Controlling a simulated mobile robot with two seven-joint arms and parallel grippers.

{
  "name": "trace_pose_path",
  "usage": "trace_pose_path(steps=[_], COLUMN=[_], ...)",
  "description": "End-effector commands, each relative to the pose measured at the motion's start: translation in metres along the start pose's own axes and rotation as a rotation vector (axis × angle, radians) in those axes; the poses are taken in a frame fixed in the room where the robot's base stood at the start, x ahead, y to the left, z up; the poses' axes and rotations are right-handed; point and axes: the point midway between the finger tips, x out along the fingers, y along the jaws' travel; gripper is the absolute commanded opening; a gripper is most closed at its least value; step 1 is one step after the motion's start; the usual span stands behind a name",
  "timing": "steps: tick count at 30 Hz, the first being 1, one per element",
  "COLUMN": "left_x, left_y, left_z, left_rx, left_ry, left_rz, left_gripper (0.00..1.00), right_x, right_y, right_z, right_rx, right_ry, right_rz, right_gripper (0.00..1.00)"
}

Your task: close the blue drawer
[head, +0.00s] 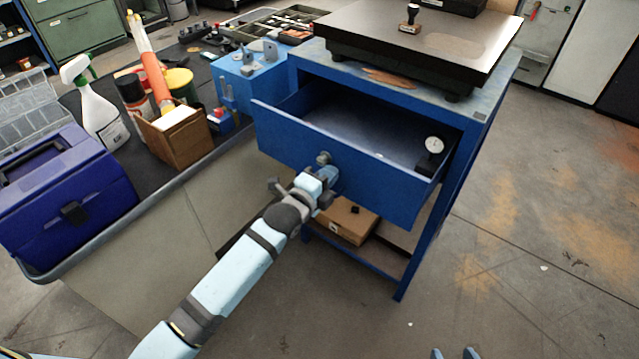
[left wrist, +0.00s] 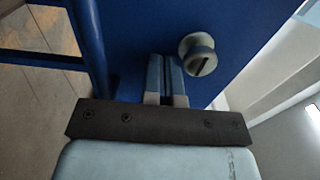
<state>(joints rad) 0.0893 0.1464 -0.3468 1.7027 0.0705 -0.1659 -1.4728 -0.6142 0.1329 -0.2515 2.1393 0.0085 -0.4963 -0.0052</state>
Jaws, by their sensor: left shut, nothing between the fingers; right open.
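The blue drawer (head: 385,188) is pulled out of the blue stand in the head view, its inside showing from above. Its front panel (left wrist: 130,28) fills much of the left wrist view. A round knob (head: 324,158) sits on the front; it also shows in the left wrist view (left wrist: 198,53). My left gripper (head: 325,178) is shut and empty, its fingertips (left wrist: 165,72) at the drawer front beside the knob, not around it. I cannot tell whether they touch the panel. My right gripper (head: 455,353) is open and empty at the bottom edge, far from the drawer.
A dial gauge (head: 433,145) lies in the drawer. A dark surface plate (head: 430,45) tops the stand (head: 478,112). A cardboard box (head: 345,221) sits below. A bench with a blue toolbox (head: 65,200) and a spray bottle (head: 98,115) stands left. The floor at right is clear.

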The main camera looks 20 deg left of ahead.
Motion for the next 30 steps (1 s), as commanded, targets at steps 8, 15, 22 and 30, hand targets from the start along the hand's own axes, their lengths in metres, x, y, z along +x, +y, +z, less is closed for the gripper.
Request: trace_pose_path(steps=[8,15,22,30], left_x=[0.055,0.101,0.142,0.179], left_y=[0.000,0.001,0.001,0.002], left_z=[0.000,0.000,0.000,0.000], left_rx=[0.002,0.001,0.001,0.001], left_ry=[0.000,0.000,0.000,0.000], left_rz=[-0.002,-0.003,-0.003,-0.001], left_gripper=[0.00,0.00,0.00,0.00], right_x=[0.002,0.004,0.008,0.009], right_y=[0.000,-0.001,-0.003,-0.006], right_z=[0.003,0.001,0.006,0.004], right_rx=[0.002,0.008,0.014,0.023], right_ry=[0.006,0.023,0.034,0.060], right_rz=[-0.002,-0.008,-0.016,-0.028], right_gripper=[0.59,0.59,0.59,0.59])
